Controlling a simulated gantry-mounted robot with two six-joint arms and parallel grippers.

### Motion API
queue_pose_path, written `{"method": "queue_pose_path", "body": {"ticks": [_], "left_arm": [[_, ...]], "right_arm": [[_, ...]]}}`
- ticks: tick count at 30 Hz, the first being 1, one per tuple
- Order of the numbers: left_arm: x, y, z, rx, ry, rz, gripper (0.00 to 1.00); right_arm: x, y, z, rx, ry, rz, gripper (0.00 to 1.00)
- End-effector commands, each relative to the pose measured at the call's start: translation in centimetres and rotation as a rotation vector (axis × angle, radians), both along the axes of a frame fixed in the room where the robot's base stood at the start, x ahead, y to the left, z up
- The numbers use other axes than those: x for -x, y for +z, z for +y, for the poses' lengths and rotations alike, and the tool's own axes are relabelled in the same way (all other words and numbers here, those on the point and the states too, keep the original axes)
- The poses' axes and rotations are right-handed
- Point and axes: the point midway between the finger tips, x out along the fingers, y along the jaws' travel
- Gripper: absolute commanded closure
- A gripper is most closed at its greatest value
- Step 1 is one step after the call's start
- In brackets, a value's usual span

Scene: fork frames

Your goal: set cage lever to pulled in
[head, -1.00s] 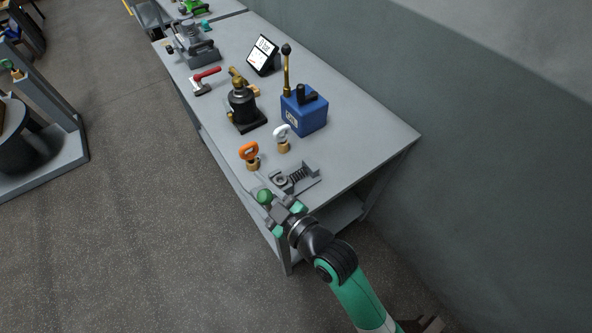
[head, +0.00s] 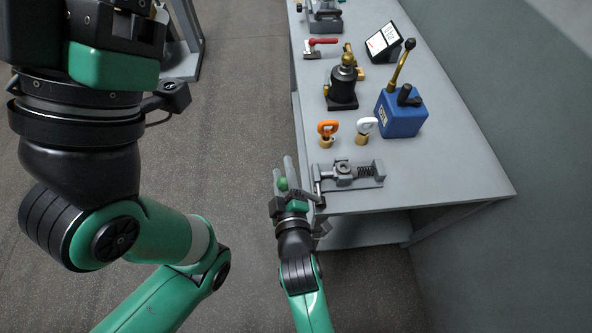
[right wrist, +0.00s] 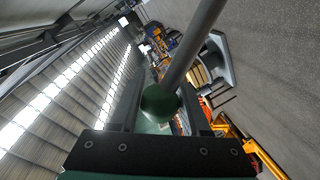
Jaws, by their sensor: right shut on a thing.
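A small grey mechanism (head: 347,174) with a coil spring and a block sits at the near left corner of the table. A lever with a green ball knob (head: 283,184) sticks out from its left end, past the table edge. My right gripper (head: 284,178) is shut on the lever at the knob. The right wrist view shows the green knob (right wrist: 159,103) between the fingers, with a grey rod (right wrist: 192,48) running up from it. My left gripper (head: 115,62) looms large at the upper left of the head view; its fingertips are out of frame.
Farther back are a black-and-brass device (head: 342,88), a blue box with a lever (head: 402,114) and a tablet (head: 383,42). The table's right side is clear.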

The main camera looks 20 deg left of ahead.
Motion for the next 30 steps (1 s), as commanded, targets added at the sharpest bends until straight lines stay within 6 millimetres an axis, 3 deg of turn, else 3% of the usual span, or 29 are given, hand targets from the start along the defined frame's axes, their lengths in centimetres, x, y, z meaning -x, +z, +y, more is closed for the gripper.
{"method": "queue_pose_path", "body": {"ticks": [9,10,15,25,30], "left_arm": [[0.0,0.0,0.0,0.0,0.0,0.0,0.5],[0.0,0.0,0.0,0.0,0.0,0.0,0.5],[0.0,0.0,0.0,0.0,0.0,0.0,0.5],[0.0,0.2,0.0,0.0,0.0,0.0,0.5],[0.0,1.4,0.0,0.0,0.0,0.0,0.5]], "right_arm": [[0.1,-0.4,0.1,0.009,0.002,0.005,1.0],[0.1,-0.4,0.1,0.009,0.002,0.005,0.52],[0.1,-0.4,0.0,0.008,0.002,0.004,0.24],[0.3,-0.1,-0.2,0.006,0.001,0.002,0.24],[2.5,0.6,-1.4,0.007,0.002,0.004,0.24]]}}
